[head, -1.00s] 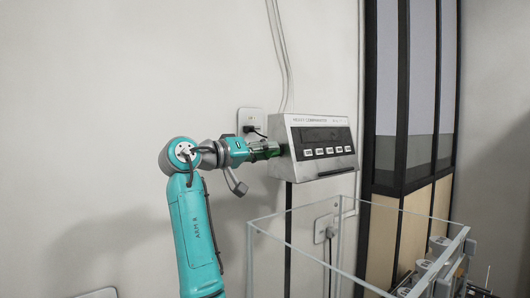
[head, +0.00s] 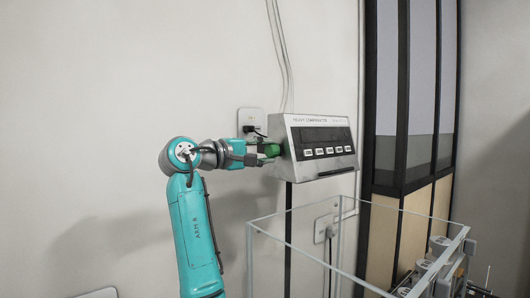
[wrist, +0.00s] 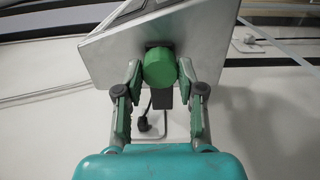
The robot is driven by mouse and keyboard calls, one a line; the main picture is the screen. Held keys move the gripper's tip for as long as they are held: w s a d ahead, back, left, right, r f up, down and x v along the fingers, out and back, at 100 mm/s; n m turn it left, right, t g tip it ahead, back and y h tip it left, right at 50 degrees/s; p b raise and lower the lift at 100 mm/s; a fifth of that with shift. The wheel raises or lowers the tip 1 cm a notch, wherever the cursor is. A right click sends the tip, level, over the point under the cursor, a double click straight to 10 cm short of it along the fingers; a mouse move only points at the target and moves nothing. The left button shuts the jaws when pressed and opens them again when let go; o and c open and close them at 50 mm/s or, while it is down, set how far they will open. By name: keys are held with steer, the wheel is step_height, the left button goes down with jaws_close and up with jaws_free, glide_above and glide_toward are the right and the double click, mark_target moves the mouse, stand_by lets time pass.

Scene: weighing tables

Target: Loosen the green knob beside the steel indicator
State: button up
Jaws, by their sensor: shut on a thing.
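The steel indicator (head: 320,146) is a slanted metal box on the wall side, with a dark display and a row of pale buttons. The green knob (head: 272,150) sticks out from its left side. In the wrist view the knob (wrist: 159,70) shows its round face between the two fingertips. My gripper (head: 266,154) reaches it from the left and is shut on it, one finger on each side. The indicator's side panel (wrist: 110,58) fills the upper wrist view. The knob's shaft is mostly hidden behind the knob.
A wall socket (head: 250,118) with a black plug is just above and behind my gripper. A glass enclosure (head: 290,217) stands below the indicator. A dark-framed panelled unit (head: 402,90) is to the right. The wall at left is clear.

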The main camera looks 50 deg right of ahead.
steer(key=shift+n, duration=1.1)
steer(key=o, duration=1.1)
steer(key=shift+o, duration=0.2)
steer(key=shift+a, duration=0.1)
steer(key=v, duration=1.2)
